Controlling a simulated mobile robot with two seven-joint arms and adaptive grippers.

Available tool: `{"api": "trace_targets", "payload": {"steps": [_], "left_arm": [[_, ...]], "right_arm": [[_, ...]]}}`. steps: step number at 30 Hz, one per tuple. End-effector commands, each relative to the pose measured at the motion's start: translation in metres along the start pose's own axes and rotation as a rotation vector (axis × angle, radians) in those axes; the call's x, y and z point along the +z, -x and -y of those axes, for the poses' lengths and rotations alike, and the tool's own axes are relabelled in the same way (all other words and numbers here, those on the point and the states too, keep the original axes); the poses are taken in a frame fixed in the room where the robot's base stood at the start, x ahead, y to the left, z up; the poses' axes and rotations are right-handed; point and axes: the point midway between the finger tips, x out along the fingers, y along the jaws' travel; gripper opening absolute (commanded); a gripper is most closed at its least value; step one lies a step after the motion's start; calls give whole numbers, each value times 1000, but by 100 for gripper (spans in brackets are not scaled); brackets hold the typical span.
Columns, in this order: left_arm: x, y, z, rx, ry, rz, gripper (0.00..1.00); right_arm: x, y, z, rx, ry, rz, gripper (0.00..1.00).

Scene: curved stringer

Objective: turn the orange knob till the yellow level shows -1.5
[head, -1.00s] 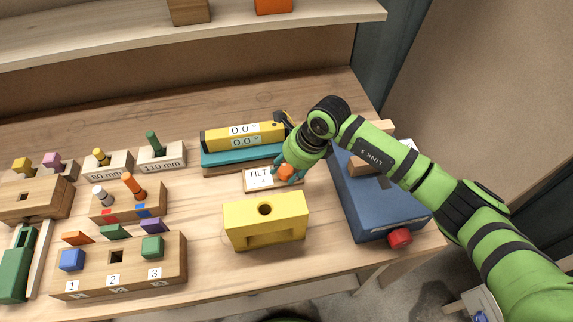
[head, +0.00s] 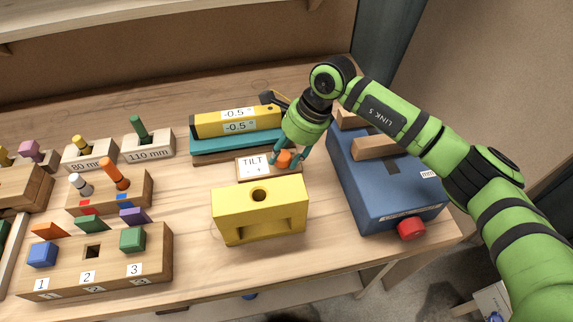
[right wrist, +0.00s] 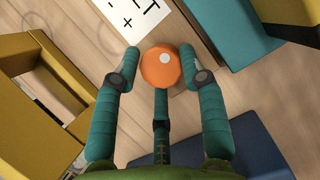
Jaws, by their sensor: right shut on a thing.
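The yellow level (head: 238,121) lies on a teal bar at the back of the bench, and its two displays read -0.5. The orange knob (head: 284,158) sits at the right end of the TILT plate (head: 254,167), in front of the level. My right gripper (head: 290,162) reaches down over the knob and is shut on it. In the right wrist view the knob (right wrist: 161,67), with a white dot on top, sits between the teal fingers. The plate's plus and minus marks (right wrist: 127,12) show beside it. My left gripper is not in view.
A yellow block (head: 259,212) with a hole stands just in front of the TILT plate. A blue box (head: 385,180) with a red knob (head: 411,229) is at right. Wooden blocks with pegs (head: 110,190) and coloured shapes (head: 95,262) fill the left.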

Motion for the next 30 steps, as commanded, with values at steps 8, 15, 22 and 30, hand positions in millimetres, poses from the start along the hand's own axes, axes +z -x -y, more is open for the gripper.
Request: {"api": "trace_targets", "payload": {"steps": [8,15,22,30], "left_arm": [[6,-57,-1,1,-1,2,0],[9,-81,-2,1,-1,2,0],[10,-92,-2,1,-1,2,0],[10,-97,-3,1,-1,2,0]], "right_arm": [[7,-3,4,82,250,20,9],[8,-1,3,158,430,18,9],[10,1,2,209,552,19,9],[10,2,2,238,621,19,9]]}}
